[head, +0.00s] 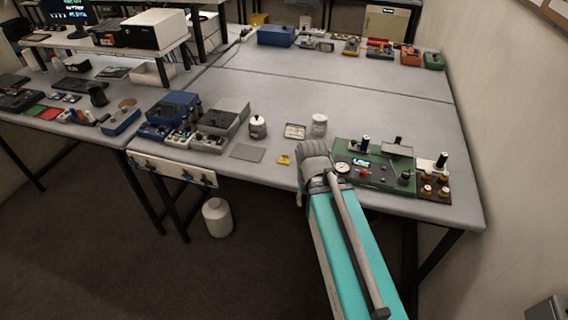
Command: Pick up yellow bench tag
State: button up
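The yellow bench tag (284,159) is a small flat piece lying on the grey bench, near its front edge. It is left of the grey rounded joint of my arm, with a small gap between them in the picture. My teal arm reaches up from the lower right. My gripper's fingers do not show, so whether they are open or shut cannot be seen.
On the bench (330,85), a dark flat plate (246,153) and a lidded pot (258,127) are left of the tag. A small tray (295,131) and a white jar (319,125) stand behind. A green instrument panel (375,165) is at the right.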

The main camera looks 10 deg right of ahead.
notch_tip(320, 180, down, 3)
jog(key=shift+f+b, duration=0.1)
jog(key=shift+b, duration=1.05)
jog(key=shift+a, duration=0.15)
